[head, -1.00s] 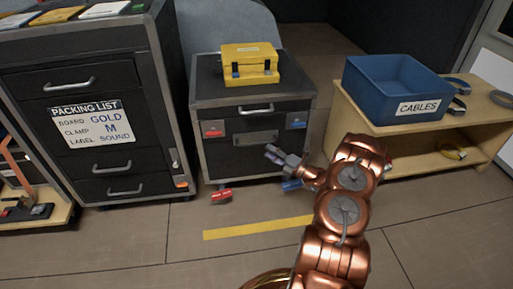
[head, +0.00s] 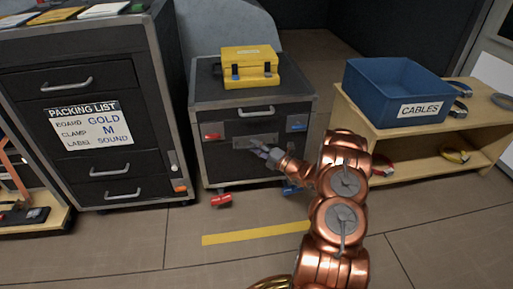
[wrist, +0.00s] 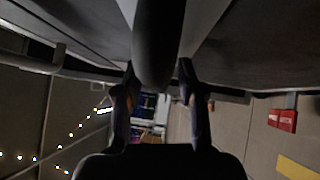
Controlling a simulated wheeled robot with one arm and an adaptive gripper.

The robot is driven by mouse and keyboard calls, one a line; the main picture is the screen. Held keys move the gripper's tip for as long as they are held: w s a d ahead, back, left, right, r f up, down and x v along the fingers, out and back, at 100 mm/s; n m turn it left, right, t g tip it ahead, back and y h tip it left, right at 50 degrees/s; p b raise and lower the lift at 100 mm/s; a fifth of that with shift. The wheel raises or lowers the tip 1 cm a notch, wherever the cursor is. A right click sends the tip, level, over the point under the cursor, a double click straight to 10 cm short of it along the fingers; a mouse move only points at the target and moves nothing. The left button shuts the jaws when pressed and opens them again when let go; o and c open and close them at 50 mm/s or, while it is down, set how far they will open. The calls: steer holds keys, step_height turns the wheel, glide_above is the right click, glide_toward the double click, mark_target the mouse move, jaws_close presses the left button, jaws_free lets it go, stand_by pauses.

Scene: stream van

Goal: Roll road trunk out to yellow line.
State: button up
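The road trunk (head: 230,165) is a black box with grey edges, standing in a bay behind the yellow line (head: 256,234) on the floor. Its front has a silver handle (head: 257,111) high up and a grey plate below. Red caster pedals show at its lower left (head: 221,200) and in the wrist view (wrist: 283,119). My gripper (head: 260,151) is at the trunk's front, near the plate. In the wrist view, my gripper's fingers (wrist: 157,75) are apart, with a dark rounded bar between them. I cannot tell whether they touch it.
A yellow case (head: 250,67) sits on the trunk. A dark drawer cabinet (head: 90,172) with a packing list stands close on the left. On the right is a wooden bench (head: 390,145) with a blue cables bin (head: 395,90). The floor in front is clear.

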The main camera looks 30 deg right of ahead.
jaws_close()
steer(key=shift+s+a, duration=0.1)
stand_by(0.5)
